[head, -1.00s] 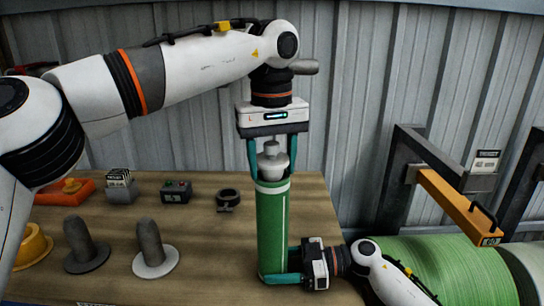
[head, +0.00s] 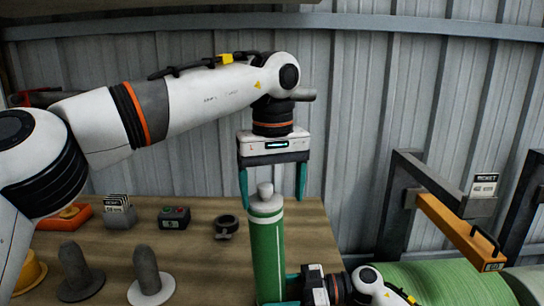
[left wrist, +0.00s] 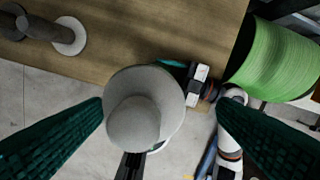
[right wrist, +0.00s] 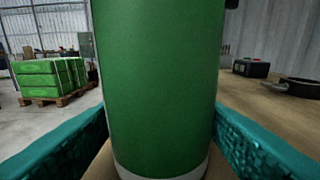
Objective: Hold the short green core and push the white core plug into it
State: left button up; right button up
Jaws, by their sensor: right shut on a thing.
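The short green core (head: 268,262) stands nearly upright, its top leaning slightly left. My right gripper (head: 284,292) is shut on its lower part; in the right wrist view the green wall (right wrist: 158,80) fills the space between the fingers. The white core plug (head: 265,200) sits at the top of the core, its narrow knob sticking up. How deep it is seated I cannot tell. My left gripper (head: 272,200) is directly above, fingers wide open on either side of the plug. In the left wrist view the plug (left wrist: 135,122) is apart from both fingers.
Two grey plugs with round flanges (head: 148,272) stand on the wooden table (head: 195,245) at left. Behind them are a card box (head: 119,214), a button box (head: 174,217) and a dark ring (head: 226,227). A large green roll (head: 440,285) lies right.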

pick_arm(q)
notch_tip(320, 180, up, 12)
jog(key=shift+s, duration=0.3)
pick_arm(e)
jog(key=shift+w+f, duration=0.1)
jog(key=shift+f, duration=0.25)
pick_arm(q)
jog(key=shift+a, duration=0.1)
pick_arm(e)
jog(key=o, duration=0.8)
